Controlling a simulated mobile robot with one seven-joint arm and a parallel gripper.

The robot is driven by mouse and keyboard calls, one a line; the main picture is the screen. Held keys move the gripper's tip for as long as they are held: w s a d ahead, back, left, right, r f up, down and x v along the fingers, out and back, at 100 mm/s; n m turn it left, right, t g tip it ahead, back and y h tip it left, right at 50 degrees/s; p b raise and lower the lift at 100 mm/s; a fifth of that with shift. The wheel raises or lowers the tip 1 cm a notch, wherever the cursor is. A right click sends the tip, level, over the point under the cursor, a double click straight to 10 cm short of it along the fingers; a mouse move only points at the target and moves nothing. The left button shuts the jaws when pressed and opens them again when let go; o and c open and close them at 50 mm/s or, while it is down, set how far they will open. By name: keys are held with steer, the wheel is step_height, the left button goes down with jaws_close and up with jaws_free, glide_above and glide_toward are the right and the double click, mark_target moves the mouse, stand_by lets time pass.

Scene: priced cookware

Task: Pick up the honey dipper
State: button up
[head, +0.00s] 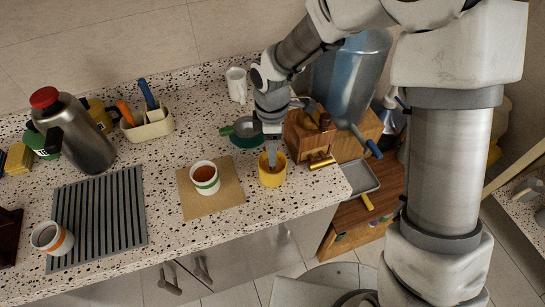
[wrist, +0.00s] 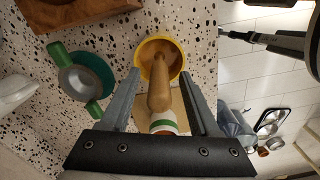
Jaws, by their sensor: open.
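The wooden honey dipper (wrist: 158,92) stands in a yellow cup (wrist: 173,45), its handle pointing up toward the wrist camera. The yellow cup (head: 272,178) is near the counter's front edge in the head view, where my gripper mostly hides the dipper. My gripper (head: 271,150) points down over the cup. In the wrist view my gripper (wrist: 160,76) is open, with one finger on each side of the dipper's handle. I cannot tell whether either finger touches it.
A white cup (head: 204,173) of brown drink stands on a tan mat (head: 226,196) left of the yellow cup. A green-handled strainer (head: 246,128) is behind it. A wooden block (head: 304,141) and a grey tray (head: 360,171) are to the right.

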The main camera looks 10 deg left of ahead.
steer(key=shift+f, duration=1.4)
jaws_close()
